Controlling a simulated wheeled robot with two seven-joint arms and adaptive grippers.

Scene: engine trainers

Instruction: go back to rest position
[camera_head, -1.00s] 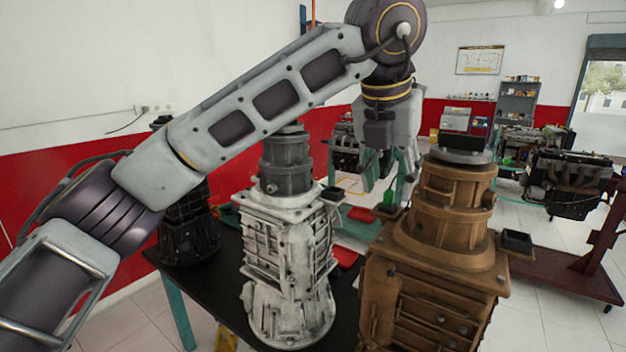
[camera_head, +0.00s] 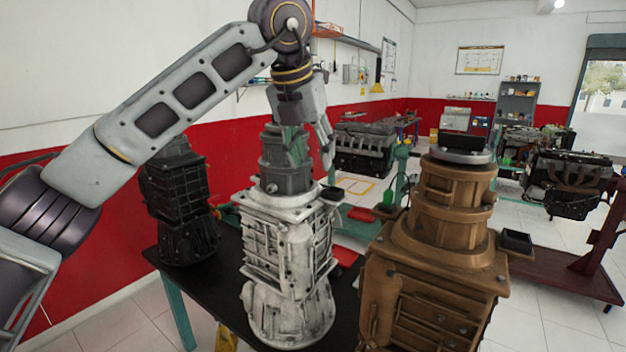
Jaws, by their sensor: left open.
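My left arm comes in from the left, and my left gripper (camera_head: 308,150) hangs down at its end. It is open and shows nothing held. My right gripper is not in view.
A brown gearbox (camera_head: 425,285) stands at the front right and a black one (camera_head: 178,205) at the back left. Engines on stands (camera_head: 365,148) are behind, with another engine (camera_head: 568,185) at the right.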

